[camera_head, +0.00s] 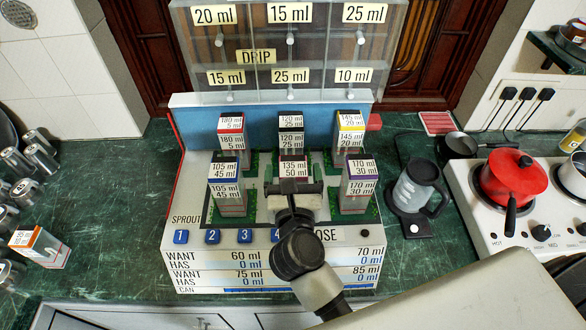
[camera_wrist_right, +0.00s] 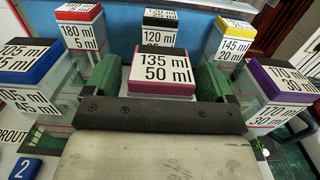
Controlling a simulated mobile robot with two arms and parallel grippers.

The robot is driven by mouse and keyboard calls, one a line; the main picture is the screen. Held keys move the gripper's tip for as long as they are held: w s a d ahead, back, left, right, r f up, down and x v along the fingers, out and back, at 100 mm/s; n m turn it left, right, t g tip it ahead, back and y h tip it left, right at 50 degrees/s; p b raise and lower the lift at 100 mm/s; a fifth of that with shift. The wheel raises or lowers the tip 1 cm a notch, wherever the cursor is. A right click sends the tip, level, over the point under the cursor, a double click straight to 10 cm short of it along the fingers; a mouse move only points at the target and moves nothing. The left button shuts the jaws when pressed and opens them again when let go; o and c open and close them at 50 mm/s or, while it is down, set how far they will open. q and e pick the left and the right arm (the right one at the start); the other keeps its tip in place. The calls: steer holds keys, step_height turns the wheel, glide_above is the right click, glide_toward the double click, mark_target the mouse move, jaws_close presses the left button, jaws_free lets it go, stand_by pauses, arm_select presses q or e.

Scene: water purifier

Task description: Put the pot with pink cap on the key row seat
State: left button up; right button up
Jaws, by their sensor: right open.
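The pot with the pink cap (camera_head: 293,169), labelled 135 ml / 50 ml, stands upright in the middle of the front row, nearest the numbered keys. Its cap (camera_wrist_right: 162,82) shows clearly in the right wrist view. My right gripper (camera_head: 292,190) is open, with a green-padded finger on each side of this pot (camera_wrist_right: 160,88). I cannot tell whether the pads touch it. The gripper and wrist hide its lower part and the seat under it, so contact with the seat is not visible. My left gripper is not in view.
A blue-capped pot (camera_head: 227,188) and a purple-capped pot (camera_head: 358,187) flank it closely. Red (camera_head: 231,132), black (camera_head: 290,135) and yellow-capped (camera_head: 350,136) pots stand behind. An orange-capped pot (camera_head: 38,246) is at far left.

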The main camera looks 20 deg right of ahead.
steer(key=b+v, duration=0.3)
steer(key=v, duration=0.8)
steer(key=shift+w, duration=0.1)
stand_by(0.9)
